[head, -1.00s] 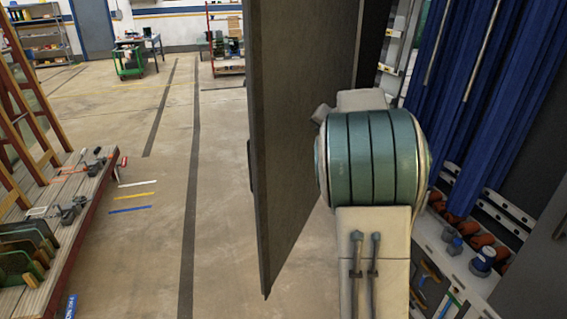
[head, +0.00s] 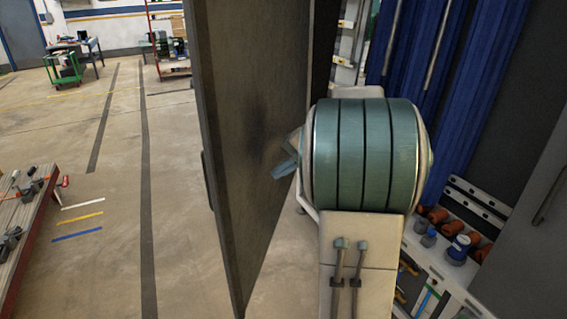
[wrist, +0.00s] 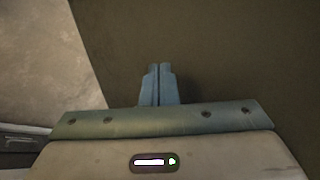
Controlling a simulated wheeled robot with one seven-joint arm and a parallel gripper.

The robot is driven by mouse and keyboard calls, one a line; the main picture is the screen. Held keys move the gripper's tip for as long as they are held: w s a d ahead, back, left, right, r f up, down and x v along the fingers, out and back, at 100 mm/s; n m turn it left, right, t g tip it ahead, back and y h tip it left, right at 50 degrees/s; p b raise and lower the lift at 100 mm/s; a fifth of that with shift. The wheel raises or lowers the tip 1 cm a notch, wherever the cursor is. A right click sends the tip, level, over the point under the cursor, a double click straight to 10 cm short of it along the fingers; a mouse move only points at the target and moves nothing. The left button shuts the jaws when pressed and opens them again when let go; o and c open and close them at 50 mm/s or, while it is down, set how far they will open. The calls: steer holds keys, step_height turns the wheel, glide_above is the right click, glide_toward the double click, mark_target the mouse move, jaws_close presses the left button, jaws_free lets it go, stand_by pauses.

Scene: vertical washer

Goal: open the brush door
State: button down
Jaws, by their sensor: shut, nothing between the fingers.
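The dark grey brush door (head: 232,100) stands swung out, seen at a steep angle left of my arm in the head view. Its inner face fills much of the wrist view (wrist: 235,60). A small dark part, perhaps a handle, shows at its far left edge. My gripper (head: 285,168) is at the inner face of the door, between it and the machine. A soft shadow lies on the panel near the fingertips; I cannot tell whether they touch. In the wrist view the blue fingers (wrist: 157,72) are together and empty.
Blue brush strips (head: 440,70) hang at the right, above a shelf with bottles and orange parts (head: 440,215). A wooden bench (head: 25,235) with tools stands at the lower left. The floor left of the door is clear.

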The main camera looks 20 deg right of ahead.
mark_target(241, 185)
steer(key=w+a+f, duration=0.1)
steer(key=w+a+f+p, duration=0.1)
steer(key=a, duration=0.1)
steer(key=w+a+f+p, duration=0.1)
steer(key=w+a, duration=0.1)
steer(key=shift+w+a+f, duration=0.1)
steer(key=shift+a+f, duration=0.1)
steer(key=shift+f, duration=0.05)
steer(key=shift+w+a+f, duration=0.1)
steer(key=shift+w+a, duration=0.3)
steer(key=shift+a, duration=0.1)
